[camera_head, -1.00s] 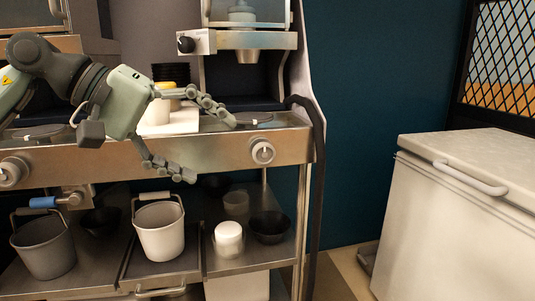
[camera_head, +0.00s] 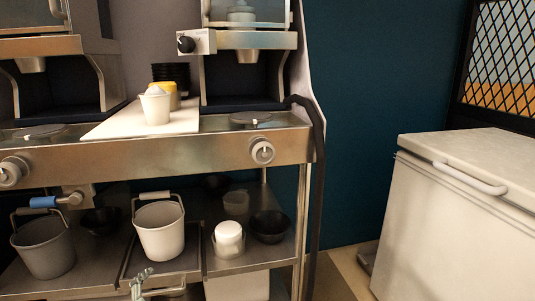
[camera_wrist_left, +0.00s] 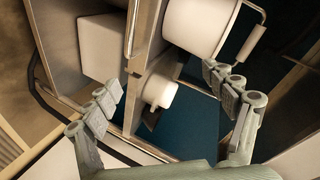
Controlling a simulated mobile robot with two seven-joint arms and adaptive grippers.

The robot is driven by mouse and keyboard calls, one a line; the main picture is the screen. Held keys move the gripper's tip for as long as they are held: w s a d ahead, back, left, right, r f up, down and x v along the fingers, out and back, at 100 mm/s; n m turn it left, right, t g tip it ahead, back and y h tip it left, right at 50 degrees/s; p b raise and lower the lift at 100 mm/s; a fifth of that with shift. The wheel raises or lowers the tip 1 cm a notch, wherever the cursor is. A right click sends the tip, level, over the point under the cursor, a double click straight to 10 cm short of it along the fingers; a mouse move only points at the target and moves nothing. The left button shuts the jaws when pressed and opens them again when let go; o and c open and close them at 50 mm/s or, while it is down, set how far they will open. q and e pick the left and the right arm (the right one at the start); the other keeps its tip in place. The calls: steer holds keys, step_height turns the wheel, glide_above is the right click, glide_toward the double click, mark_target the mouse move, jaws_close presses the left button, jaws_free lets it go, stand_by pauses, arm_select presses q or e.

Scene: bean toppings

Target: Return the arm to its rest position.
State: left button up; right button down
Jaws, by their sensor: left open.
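My left gripper (camera_head: 140,284) shows only as fingertips at the bottom edge of the head view, below the white bucket. In the left wrist view the gripper (camera_wrist_left: 172,104) has its two fingers spread wide apart with nothing between them. The rest of my left arm is out of the head view. My right gripper is in no view.
A white cup (camera_head: 155,108) stands on a white board (camera_head: 105,128) on the metal counter, in front of a yellow-topped container (camera_head: 165,88). The lower shelf holds a white bucket (camera_head: 160,228), a grey bucket (camera_head: 45,250) and bowls. A white chest (camera_head: 455,205) stands right.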

arm_select(q)
steer(key=s+f+n+g, duration=0.9)
steer(key=s+f, duration=1.4)
steer(key=s, duration=0.3)
steer(key=shift+s+a+g, duration=0.4)
steer(key=shift+g, duration=0.4)
